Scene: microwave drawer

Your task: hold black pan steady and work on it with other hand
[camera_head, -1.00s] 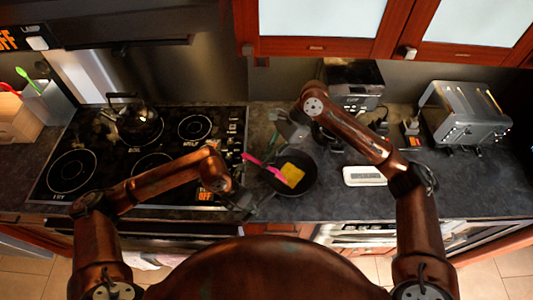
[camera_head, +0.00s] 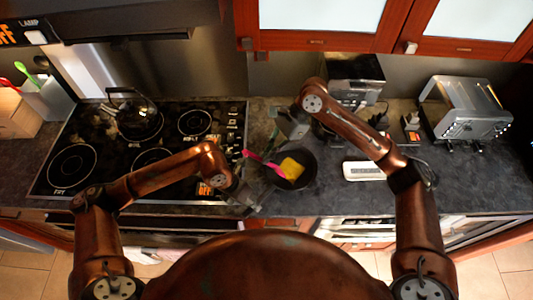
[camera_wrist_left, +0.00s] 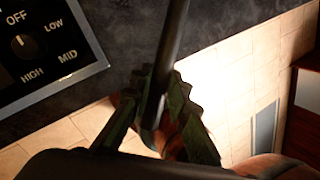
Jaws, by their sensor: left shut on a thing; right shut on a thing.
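The black pan (camera_head: 306,178) is on the dark counter just right of the stove, with a yellow piece (camera_head: 292,167) in it. My left gripper (camera_head: 250,199) is shut on the pan's handle at the counter's front edge. The left wrist view shows its ridged fingers (camera_wrist_left: 163,108) on both sides of the dark handle (camera_wrist_left: 173,38). A pink utensil (camera_head: 262,162) slants from the upper left down into the pan, its end by the yellow piece. My right gripper (camera_head: 274,140) is behind the pan, shut at the pink utensil; its fingertips are small and unclear.
The stove (camera_head: 150,150) with a kettle (camera_head: 136,118) is left of the pan. A coffee machine (camera_head: 354,80) stands behind, and a toaster (camera_head: 466,108) is farther right. A white flat object (camera_head: 363,171) lies right of the pan. The counter at the front right is clear.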

